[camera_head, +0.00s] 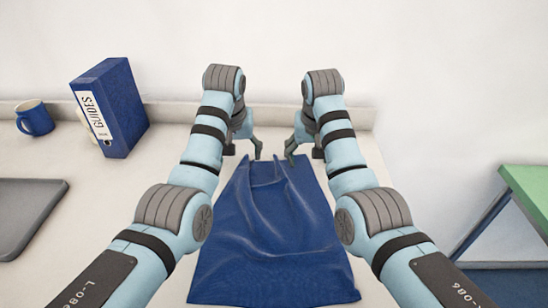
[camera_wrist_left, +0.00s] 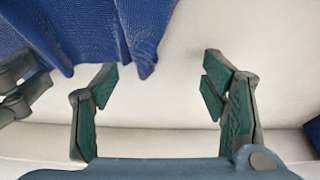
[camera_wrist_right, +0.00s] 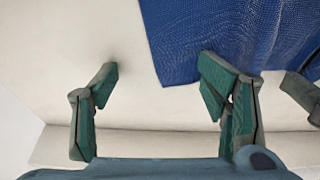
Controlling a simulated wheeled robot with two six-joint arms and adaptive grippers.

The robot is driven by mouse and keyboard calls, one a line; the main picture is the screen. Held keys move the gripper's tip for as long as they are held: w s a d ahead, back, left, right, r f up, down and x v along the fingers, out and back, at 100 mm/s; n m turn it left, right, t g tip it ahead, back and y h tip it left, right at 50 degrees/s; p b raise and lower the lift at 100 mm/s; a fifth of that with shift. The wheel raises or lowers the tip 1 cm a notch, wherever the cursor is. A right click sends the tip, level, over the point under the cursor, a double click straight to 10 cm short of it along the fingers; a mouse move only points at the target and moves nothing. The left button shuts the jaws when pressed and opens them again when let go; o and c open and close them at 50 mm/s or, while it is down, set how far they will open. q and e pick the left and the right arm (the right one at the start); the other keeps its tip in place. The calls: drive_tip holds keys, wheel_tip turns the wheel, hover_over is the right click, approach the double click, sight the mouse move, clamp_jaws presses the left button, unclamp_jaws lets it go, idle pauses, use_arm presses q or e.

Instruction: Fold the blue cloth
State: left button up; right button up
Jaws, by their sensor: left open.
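The blue cloth (camera_head: 268,235) lies on the table with wrinkles running along it and its far edge bunched in small folds. My left gripper (camera_head: 244,153) is at the cloth's far left corner. In the left wrist view the cloth (camera_wrist_left: 105,30) has a ruffled edge reaching between the open, empty fingers (camera_wrist_left: 160,82). My right gripper (camera_head: 304,153) is at the far right corner. In the right wrist view its fingers (camera_wrist_right: 160,82) are apart and empty, and the cloth (camera_wrist_right: 215,35) has a corner beside the right finger. The two grippers are close together.
A blue binder labelled GUIDES (camera_head: 118,105) stands on the left, with a blue mug (camera_head: 35,119) beside it. A grey tray (camera_head: 25,210) lies at the left edge. A green-topped table (camera_head: 530,190) is at the right. The back wall is just beyond the grippers.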

sight(255, 162)
use_arm(q)
drive_tip(key=shift+w+f, duration=0.1)
drive_tip(key=shift+f, duration=0.1)
use_arm(e)
drive_tip(key=shift+w, duration=0.1)
drive_tip(key=shift+o, duration=0.2)
drive_tip(key=shift+a+f, duration=0.15)
